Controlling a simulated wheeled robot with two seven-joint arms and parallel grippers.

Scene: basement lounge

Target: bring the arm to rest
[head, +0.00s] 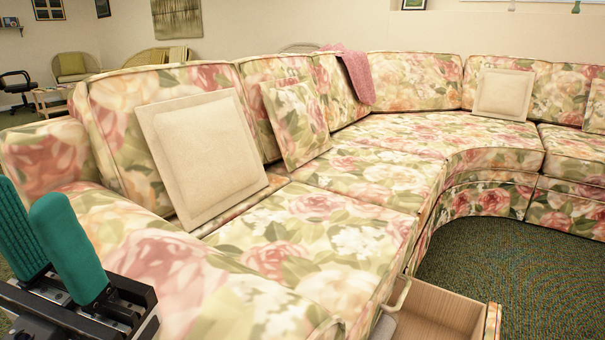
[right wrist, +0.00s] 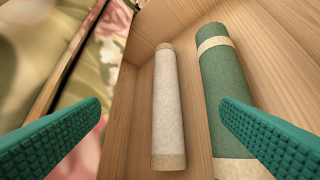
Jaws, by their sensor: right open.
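My left gripper (head: 36,208) stands at the lower left of the head view, its two teal fingers pointing up and set apart, with nothing seen between them. My right gripper (right wrist: 175,103) shows only in the right wrist view. Its teal fingers are wide apart, above an open wooden drawer. No object is between its fingertips as a held thing. The drawer's pale wood (head: 432,328) also shows at the bottom of the head view, under the sofa seat.
A pale roll (right wrist: 167,110) and a green roll with cream bands (right wrist: 222,85) lie in the drawer. The floral sofa (head: 330,208) curves around, with cream cushions (head: 205,150) and a pink throw (head: 357,75). Dark green carpet (head: 520,265) is clear at the right.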

